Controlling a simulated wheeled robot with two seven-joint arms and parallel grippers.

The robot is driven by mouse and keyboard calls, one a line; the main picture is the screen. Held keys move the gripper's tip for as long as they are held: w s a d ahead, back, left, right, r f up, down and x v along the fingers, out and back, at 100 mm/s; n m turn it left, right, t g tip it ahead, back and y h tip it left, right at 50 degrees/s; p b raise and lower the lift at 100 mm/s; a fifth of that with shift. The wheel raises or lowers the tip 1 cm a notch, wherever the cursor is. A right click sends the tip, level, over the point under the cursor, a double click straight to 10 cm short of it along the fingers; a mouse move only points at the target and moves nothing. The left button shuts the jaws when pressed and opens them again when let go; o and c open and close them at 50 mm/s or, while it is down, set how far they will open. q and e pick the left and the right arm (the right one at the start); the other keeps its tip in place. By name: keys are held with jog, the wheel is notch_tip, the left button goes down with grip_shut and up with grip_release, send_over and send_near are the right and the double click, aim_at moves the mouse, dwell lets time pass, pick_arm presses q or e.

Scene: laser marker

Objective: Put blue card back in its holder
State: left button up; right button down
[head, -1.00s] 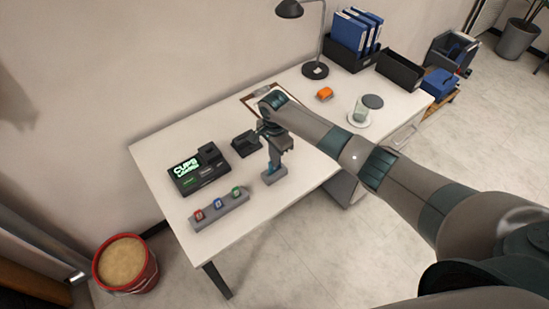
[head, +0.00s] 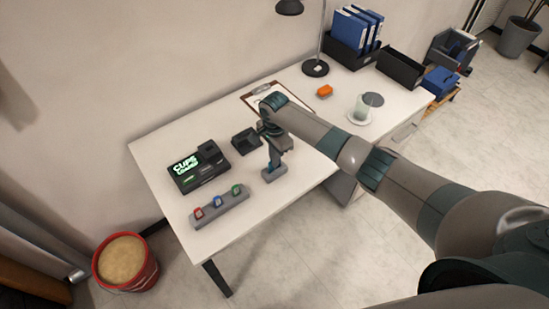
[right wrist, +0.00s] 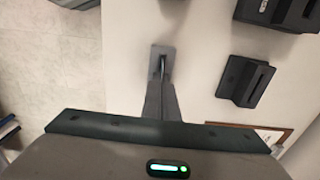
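My right gripper (head: 271,161) points down at the table's front edge area, its fingers close together. My left gripper is not in view.
Left of it are a grey rack (head: 228,206) with red, blue and green pieces, a black machine (head: 185,181) with a lit display, and a black slotted stand (head: 246,141).

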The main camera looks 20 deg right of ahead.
jog(key=c, duration=2)
grip_release()
notch_tip(320, 180, up, 17)
jog(key=b, duration=0.3)
jog(key=shift+r, duration=0.15)
notch_tip(320, 180, up, 6)
jog(key=p, duration=0.9)
